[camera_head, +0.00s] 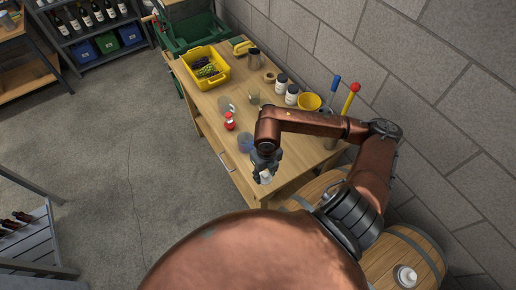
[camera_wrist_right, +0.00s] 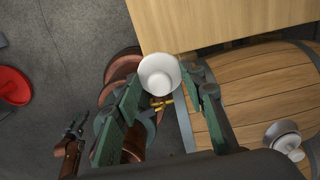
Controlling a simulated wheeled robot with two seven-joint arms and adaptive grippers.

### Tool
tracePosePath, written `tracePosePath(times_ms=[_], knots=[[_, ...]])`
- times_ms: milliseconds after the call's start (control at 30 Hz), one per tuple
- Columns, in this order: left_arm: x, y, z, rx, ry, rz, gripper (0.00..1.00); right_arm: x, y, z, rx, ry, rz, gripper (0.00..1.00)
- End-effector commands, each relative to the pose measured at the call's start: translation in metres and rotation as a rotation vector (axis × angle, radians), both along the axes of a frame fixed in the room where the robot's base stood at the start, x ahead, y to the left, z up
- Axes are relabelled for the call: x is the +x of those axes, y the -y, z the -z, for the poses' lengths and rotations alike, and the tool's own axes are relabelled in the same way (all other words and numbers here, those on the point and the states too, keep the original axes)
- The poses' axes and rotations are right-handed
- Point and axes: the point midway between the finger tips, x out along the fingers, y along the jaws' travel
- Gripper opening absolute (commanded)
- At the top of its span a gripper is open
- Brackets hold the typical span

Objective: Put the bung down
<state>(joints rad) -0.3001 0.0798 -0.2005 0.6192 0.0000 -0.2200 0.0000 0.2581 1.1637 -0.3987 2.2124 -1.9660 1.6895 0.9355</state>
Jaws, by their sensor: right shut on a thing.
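My right gripper (camera_head: 265,172) is shut on a white bung (camera_head: 266,177) at the near edge of the table. In the right wrist view the bung (camera_wrist_right: 159,76) sits between the green fingertips, in the air, with the table edge just beyond it. The wooden table (camera_head: 205,120) lies below and behind the gripper in the head view. A second white bung-like piece (camera_head: 405,275) sits on a barrel (camera_head: 425,253) at the lower right. My left gripper (camera_wrist_right: 75,128) shows small at the lower left of the wrist view; whether it is open is unclear.
The block wall (camera_head: 440,80) bounds the right side. The table's near left part looks bare.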

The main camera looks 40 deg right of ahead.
Motion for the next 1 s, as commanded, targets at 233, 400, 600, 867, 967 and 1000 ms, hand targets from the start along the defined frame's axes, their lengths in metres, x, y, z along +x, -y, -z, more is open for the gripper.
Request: tracePosePath(times_ms=[233, 400, 600, 867, 967, 1000], knots=[[0.001, 0.0, -0.01, 0.0, 0.001, -0.001, 0.4, 0.049, 0.023, 0.031, 0.002, -0.004, 0.003, 0.14], [0.001, 0.0, -0.013, 0.0, 0.002, -0.001, 0.4, 0.069, 0.032, 0.059, 0.002, -0.002, 0.0, 0.14], [0.001, 0.0, -0.014, 0.0, 0.002, -0.001, 0.4, 0.079, 0.038, 0.072, 0.0, 0.0, -0.002, 0.14], [0.002, 0.0, -0.023, -0.001, 0.004, -0.001, 0.4, 0.082, 0.039, 0.099, 0.002, -0.003, -0.002, 0.14], [0.003, 0.0, -0.025, -0.001, 0.004, -0.001, 0.4, 0.083, 0.04, 0.108, 0.001, -0.001, -0.002, 0.14], [0.003, 0.0, -0.025, -0.001, 0.005, -0.001, 0.4, 0.083, 0.04, 0.109, 0.0, 0.0, -0.003, 0.14]])
